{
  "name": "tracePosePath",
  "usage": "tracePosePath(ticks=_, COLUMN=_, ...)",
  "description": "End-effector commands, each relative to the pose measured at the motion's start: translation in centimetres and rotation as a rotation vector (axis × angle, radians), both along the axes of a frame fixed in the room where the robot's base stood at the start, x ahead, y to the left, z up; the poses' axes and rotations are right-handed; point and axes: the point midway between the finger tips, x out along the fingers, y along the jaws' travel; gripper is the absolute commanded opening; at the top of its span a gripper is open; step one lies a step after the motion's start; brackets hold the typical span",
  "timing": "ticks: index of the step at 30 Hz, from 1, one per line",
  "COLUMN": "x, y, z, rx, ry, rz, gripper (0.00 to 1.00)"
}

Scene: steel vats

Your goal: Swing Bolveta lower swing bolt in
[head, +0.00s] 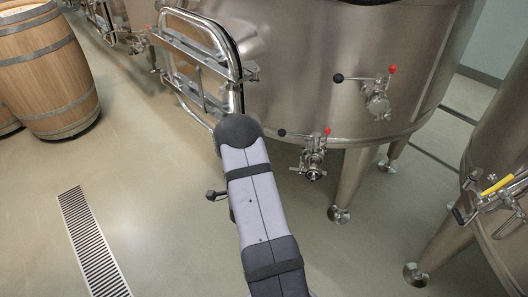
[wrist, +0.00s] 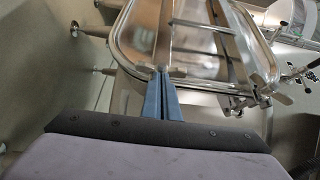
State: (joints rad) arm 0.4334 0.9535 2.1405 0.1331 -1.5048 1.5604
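The steel vat (head: 300,60) has an oblong manway door (wrist: 135,45) with metal crossbars, seen close in the wrist view. The door also shows at the vat's left side in the head view (head: 202,52). Bolt-like metal fittings (wrist: 237,105) sit at the door's lower right corner in the wrist view. I cannot tell which one is the lower swing bolt. In the head view my arm hides the fingers.
Valves with red and black knobs (head: 377,98) (head: 314,160) stick out of the vat to the right of my arm. Another vat (head: 500,130) stands at the right edge. A wooden barrel (head: 50,75) stands far left. The floor around the drain grate (head: 92,245) is clear.

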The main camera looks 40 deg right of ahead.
Motion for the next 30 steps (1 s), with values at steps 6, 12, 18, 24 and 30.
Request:
tracePosePath(ticks=6, x=1.3, y=0.6, z=1.0, rx=-0.007, ry=-0.025, rz=0.03, gripper=0.0)
tracePosePath(ticks=12, x=1.1, y=0.6, z=1.0, rx=-0.007, ry=-0.026, rz=0.03, gripper=0.0)
tracePosePath(ticks=18, x=0.3, y=0.7, z=1.0, rx=-0.007, ry=-0.026, rz=0.03, gripper=0.0)
tracePosePath(ticks=24, x=-0.2, y=0.8, z=1.1, rx=-0.01, ry=-0.029, rz=0.029, gripper=0.0)
tracePosePath(ticks=30, x=-0.5, y=0.8, z=0.9, rx=-0.01, ry=-0.026, rz=0.026, gripper=0.0)
